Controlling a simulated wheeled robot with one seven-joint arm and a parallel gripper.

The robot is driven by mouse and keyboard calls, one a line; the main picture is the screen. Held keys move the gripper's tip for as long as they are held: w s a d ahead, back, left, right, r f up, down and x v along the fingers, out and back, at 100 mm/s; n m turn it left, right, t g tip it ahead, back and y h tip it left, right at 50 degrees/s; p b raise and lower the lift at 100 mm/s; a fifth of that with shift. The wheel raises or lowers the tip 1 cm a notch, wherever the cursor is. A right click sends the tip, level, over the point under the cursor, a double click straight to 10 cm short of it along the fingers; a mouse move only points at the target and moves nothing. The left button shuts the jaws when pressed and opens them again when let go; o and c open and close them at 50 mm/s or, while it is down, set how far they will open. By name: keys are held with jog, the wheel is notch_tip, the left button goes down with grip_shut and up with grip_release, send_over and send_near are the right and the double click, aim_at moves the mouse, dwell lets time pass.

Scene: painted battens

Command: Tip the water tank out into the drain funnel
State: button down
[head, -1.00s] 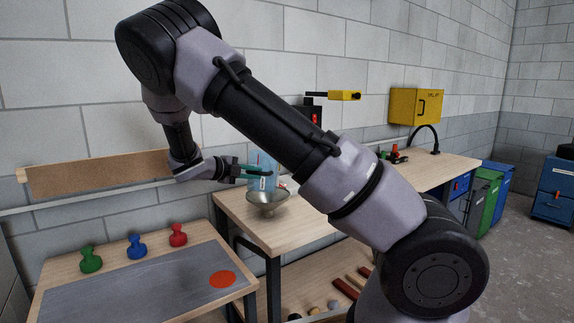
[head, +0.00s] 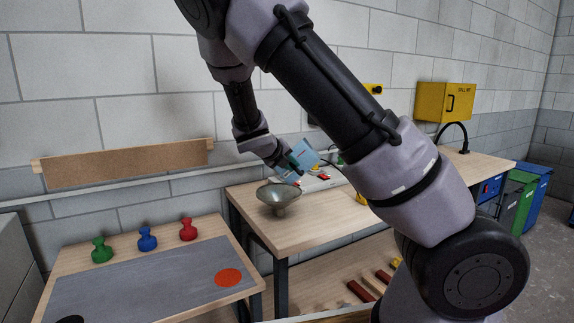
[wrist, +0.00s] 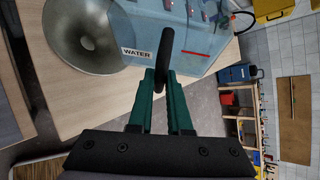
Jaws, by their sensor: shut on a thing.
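The water tank (head: 304,158) is a clear blue box, tilted in the head view and held above the bench, just up and right of the funnel. My gripper (head: 284,164) is at its left side. In the wrist view my green fingers (wrist: 164,80) are shut on the tank's black handle (wrist: 167,50); the tank (wrist: 190,42) shows a WATER label and a red line. The drain funnel (head: 280,197) is a grey metal bowl on the bench, apart from the tank; it also shows at upper left in the wrist view (wrist: 92,40). I cannot make out any water flowing.
The funnel's bench (head: 300,230) has a device with red parts (head: 318,182) behind the tank. A lower table (head: 140,285) at left holds green, blue and red knobbed pieces and an orange disc. A yellow cabinet (head: 444,102) hangs on the wall.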

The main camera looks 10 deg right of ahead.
jog(key=shift+a+f+m+t+y, duration=0.1)
jog(key=shift+f+m+t+y, duration=0.1)
jog(key=shift+m+t+y, duration=0.45)
jog(key=shift+f+m+t+y, duration=0.3)
jog(key=shift+m+y, duration=0.5)
jog(key=shift+y, duration=0.3)
jog(key=shift+a+f+m+t+y, duration=0.15)
jog(key=shift+m+t+y, duration=0.3)
jog(key=shift+m+y, duration=0.35)
jog(key=shift+d, duration=0.15)
